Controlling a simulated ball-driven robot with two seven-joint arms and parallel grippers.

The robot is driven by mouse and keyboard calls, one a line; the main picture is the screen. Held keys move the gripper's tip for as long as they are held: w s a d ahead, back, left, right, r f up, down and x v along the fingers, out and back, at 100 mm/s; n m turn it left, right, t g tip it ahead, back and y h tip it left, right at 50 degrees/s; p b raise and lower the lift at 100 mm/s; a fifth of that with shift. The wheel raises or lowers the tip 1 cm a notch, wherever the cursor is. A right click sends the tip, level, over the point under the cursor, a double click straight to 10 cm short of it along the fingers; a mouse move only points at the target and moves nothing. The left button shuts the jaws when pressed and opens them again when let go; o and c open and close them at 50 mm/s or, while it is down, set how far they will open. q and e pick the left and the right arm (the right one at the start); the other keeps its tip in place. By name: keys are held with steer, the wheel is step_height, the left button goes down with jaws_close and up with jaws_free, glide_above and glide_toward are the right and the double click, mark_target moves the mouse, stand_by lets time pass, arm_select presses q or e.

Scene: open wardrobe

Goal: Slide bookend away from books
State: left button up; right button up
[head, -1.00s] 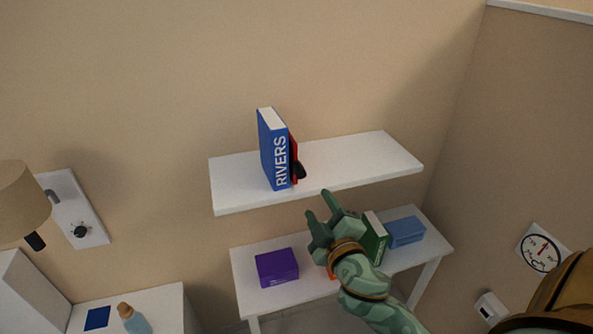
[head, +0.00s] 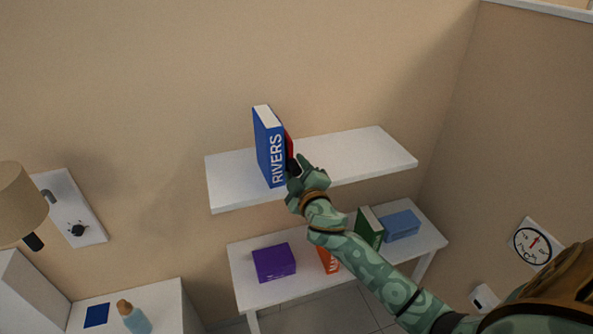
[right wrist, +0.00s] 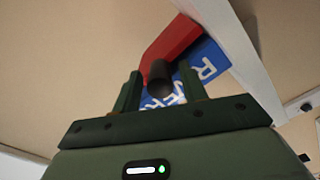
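The blue RIVERS book (head: 268,148) stands upright on the white wall shelf. The red bookend (head: 289,146) stands against its right side, partly hidden by the book and my right gripper (head: 298,170). In the right wrist view the red bookend (right wrist: 172,47) carries a dark round knob (right wrist: 160,76), with the blue book (right wrist: 205,65) behind it. The fingers of my right gripper (right wrist: 160,90) are apart on either side of the knob, with a gap showing on each side. My left gripper is not in view.
The shelf (head: 365,155) is bare to the right of the bookend. A white table below holds a purple box (head: 273,262), an orange book (head: 327,260), a green book (head: 369,228) and a blue box (head: 401,225). A lamp (head: 18,197) is at left.

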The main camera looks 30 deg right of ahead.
jaws_close()
steer(key=s+d+p, duration=0.1)
steer(key=s+d, duration=0.2)
steer(key=d, duration=1.2)
steer(key=shift+s, duration=0.3)
steer(key=shift+d+r, duration=0.1)
steer(key=shift+d, duration=0.05)
steer(key=shift+o, duration=0.6)
jaws_free()
steer(key=shift+o, duration=0.6)
steer(key=shift+d, duration=0.15)
steer(key=b+v, duration=0.1)
steer(key=v, duration=1.5)
steer(key=shift+s, duration=0.25)
steer(key=shift+d, duration=0.1)
